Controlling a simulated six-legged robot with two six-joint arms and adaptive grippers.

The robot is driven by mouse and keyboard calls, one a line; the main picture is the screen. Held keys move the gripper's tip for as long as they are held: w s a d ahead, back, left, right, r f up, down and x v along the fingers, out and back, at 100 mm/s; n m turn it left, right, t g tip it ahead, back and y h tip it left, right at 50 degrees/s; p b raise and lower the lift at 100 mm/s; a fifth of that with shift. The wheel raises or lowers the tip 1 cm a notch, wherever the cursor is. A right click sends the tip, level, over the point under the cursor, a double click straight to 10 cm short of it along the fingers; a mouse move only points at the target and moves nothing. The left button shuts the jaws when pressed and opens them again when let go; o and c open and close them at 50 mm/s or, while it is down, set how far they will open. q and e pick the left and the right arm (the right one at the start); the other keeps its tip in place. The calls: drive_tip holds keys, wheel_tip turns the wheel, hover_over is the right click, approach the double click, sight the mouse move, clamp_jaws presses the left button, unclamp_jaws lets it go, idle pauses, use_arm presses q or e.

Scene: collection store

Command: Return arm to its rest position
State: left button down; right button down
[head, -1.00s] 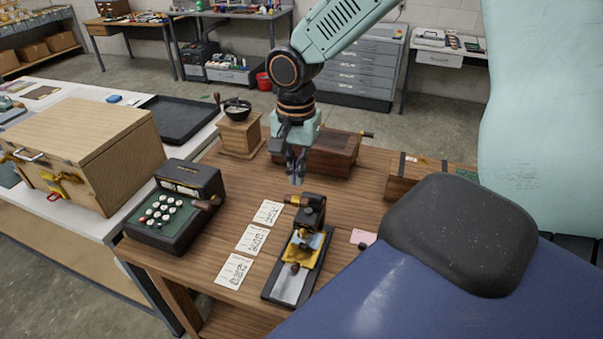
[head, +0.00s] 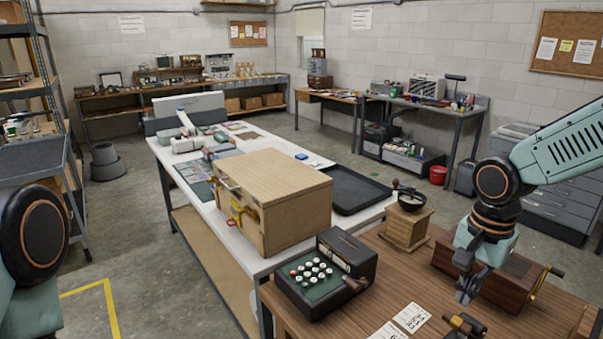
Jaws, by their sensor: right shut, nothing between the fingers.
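My right gripper (head: 466,290) points down at the lower right of the head view. Its fingers are together with nothing between them. It hangs over the wooden table (head: 407,277), in front of a dark wooden box with a crank (head: 512,290), and partly hides that box. It looks clear of the tabletop. My right arm comes in from the right edge. Part of my left arm shows at the left edge, but its gripper is out of the picture.
An adding machine (head: 345,254) and a coffee grinder (head: 406,230) stand left of my right gripper. Printed cards (head: 411,317) and a brass-and-black device (head: 463,327) are at the bottom edge. A wooden case (head: 295,207) and black tray (head: 345,194) sit on the white table.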

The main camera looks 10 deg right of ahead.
drive_tip(key=s+a+f+n+y, duration=0.1)
drive_tip(key=s+a+f+n, duration=0.25)
drive_tip(key=a+f, duration=0.35)
drive_tip(key=s+a+f+n+y, duration=0.15)
drive_tip(key=s+a+f, duration=0.3)
drive_tip(key=f, duration=0.45)
drive_tip(key=s+a+f+n+h, duration=0.1)
drive_tip(key=s+f+n, duration=0.25)
drive_tip(key=s, duration=0.55)
drive_tip(key=s+f+n+h, duration=0.25)
drive_tip(key=s+f, duration=0.25)
drive_tip(key=s, duration=0.3)
wheel_tip(320, 180, down, 26)
drive_tip(key=b, duration=2.5)
drive_tip(key=shift+w+a+r+n+y, duration=0.15)
drive_tip(key=shift+w+r+n+y, duration=0.05)
drive_tip(key=shift+w+n+y, duration=0.2)
drive_tip(key=shift+s, duration=0.15)
